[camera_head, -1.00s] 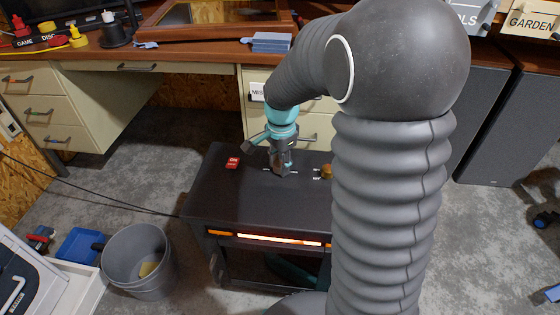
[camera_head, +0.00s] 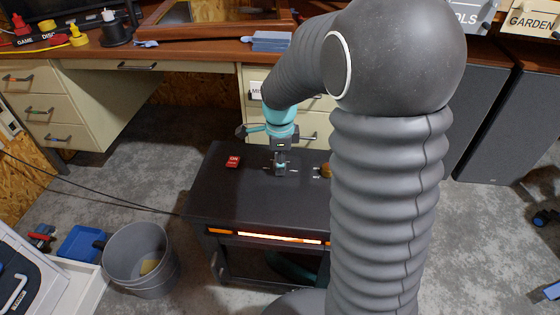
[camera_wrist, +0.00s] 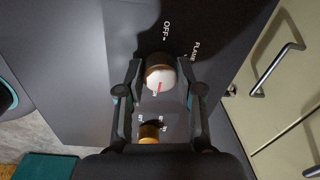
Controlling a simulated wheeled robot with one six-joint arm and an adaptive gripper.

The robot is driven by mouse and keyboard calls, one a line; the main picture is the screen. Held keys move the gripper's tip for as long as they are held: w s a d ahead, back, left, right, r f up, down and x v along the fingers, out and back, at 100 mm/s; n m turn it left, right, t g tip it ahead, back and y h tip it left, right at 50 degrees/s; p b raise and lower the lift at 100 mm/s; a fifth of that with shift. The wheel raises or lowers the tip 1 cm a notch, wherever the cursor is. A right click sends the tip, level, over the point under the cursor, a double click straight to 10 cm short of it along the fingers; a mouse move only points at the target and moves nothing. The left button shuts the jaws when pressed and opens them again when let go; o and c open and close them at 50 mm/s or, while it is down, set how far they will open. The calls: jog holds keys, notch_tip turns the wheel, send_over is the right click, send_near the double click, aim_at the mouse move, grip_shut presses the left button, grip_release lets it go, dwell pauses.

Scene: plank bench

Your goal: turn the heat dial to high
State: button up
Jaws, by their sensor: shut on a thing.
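A round dial (camera_wrist: 160,77) with a white face, a brown side and a red pointer line sits on the dark top of a cabinet (camera_head: 232,200). In the wrist view the red line points down the picture, away from the OFF mark above. The word FLAME is printed beside it. My gripper (camera_wrist: 162,74) is shut on this dial, one finger on each side; in the head view my gripper (camera_head: 280,170) hides it. A second, brass-coloured knob (camera_wrist: 149,132) is lower down, partly covered by my gripper; its small labels are unreadable. It also shows in the head view (camera_head: 326,170).
A red ON switch (camera_head: 233,161) is left of my gripper. An orange glow (camera_head: 278,238) shows in the cabinet's front. Drawers (camera_head: 258,125) under a wooden desk (camera_head: 210,58) stand close behind. A grey bin (camera_head: 140,258) is on the floor at the left.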

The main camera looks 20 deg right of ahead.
dwell(0.4)
jog(key=o, duration=1.2)
jog(key=shift+c, duration=0.2)
notch_tip(320, 180, up, 12)
jog(key=shift+s, duration=0.3)
